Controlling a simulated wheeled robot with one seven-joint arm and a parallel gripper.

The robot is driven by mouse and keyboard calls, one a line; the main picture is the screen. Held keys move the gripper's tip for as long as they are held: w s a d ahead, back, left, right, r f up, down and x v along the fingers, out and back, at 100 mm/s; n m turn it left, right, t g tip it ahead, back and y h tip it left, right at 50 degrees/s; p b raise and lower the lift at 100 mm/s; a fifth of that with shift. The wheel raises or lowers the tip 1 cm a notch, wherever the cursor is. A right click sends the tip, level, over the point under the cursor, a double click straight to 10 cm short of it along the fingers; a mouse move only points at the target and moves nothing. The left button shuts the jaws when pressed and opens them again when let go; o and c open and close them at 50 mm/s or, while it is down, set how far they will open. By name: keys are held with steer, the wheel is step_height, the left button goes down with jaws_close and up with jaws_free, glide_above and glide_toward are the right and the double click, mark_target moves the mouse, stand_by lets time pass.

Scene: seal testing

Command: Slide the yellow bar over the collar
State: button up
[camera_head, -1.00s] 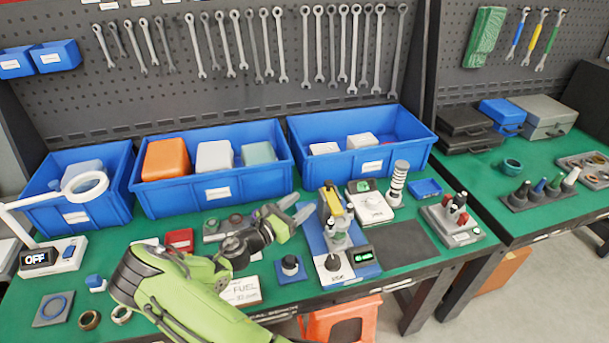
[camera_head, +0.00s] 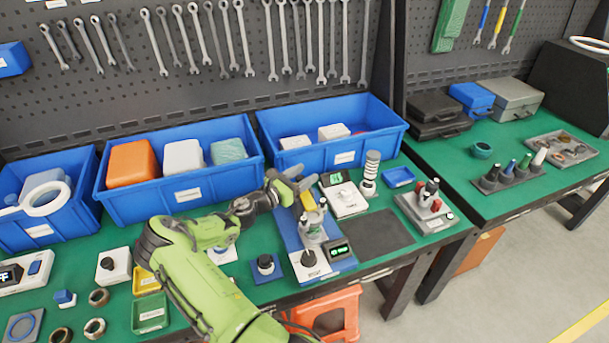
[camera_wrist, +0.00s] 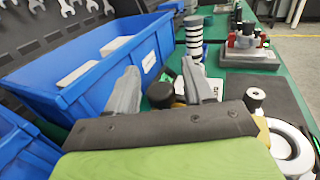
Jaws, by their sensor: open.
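The yellow bar (camera_head: 308,199) stands at the top of a blue-based test fixture (camera_head: 284,228) in the head view, partly hidden by my gripper. My gripper (camera_head: 299,181) is open at the fixture's upper left, with its fingers close to the bar; I cannot tell whether they touch it. In the wrist view, my gripper (camera_wrist: 160,84) has its grey fingers apart, with a dark round knob (camera_wrist: 160,95) visible between and beyond them. A bit of yellow (camera_wrist: 262,131) shows at the lower right, beside a white ring-shaped part (camera_wrist: 292,148). I cannot tell which part is the collar.
Blue bins (camera_head: 262,126) line the back of the bench. A white box with a green display (camera_head: 344,200) and a striped post (camera_head: 371,172) stand right of the fixture. A dark mat (camera_head: 378,236) lies clear at the right. A blue-based knob (camera_head: 266,268) is at the left.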

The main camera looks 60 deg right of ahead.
steer(key=shift+s+d, duration=0.2)
steer(key=shift+d, duration=0.2)
jaws_close()
